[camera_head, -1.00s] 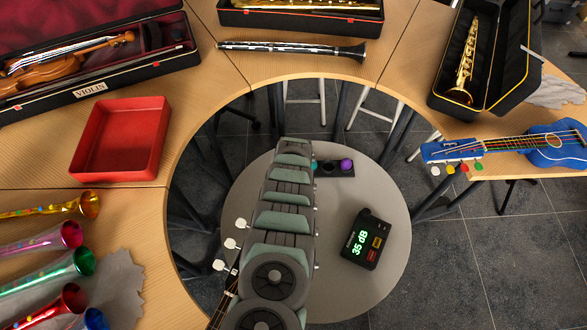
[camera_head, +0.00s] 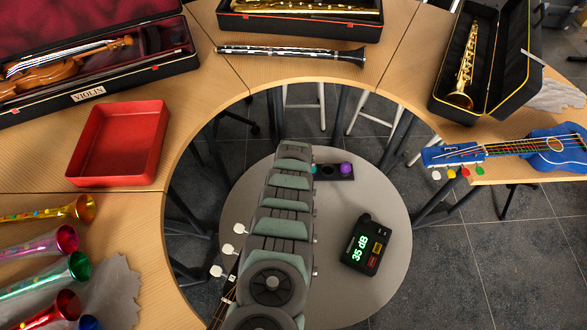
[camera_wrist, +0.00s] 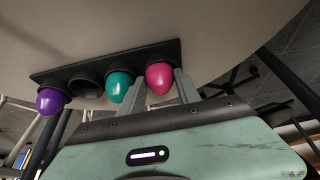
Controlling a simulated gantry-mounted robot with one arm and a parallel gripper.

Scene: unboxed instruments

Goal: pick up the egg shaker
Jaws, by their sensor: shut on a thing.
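A pink egg shaker (camera_wrist: 159,78) is at the right end of a black holder (camera_wrist: 110,62) in the wrist view. My gripper (camera_wrist: 158,92) is shut on it, with one finger on each side. I cannot tell whether the egg still touches its cup. A teal egg shaker (camera_wrist: 119,87) sits in the holder close beside the left finger, and a purple egg shaker (camera_wrist: 51,99) sits at the left end. In the head view, my arm hides the gripper and pink egg; the purple egg (camera_head: 346,168) and part of the holder (camera_head: 329,173) show.
The holder stands on a round grey table (camera_head: 385,215). A sound meter (camera_head: 366,246) reading 35 dB is on it nearby. A wooden ring of tables surrounds it, with a red tray (camera_head: 118,143), a clarinet (camera_head: 290,51) and a blue ukulele (camera_head: 545,147).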

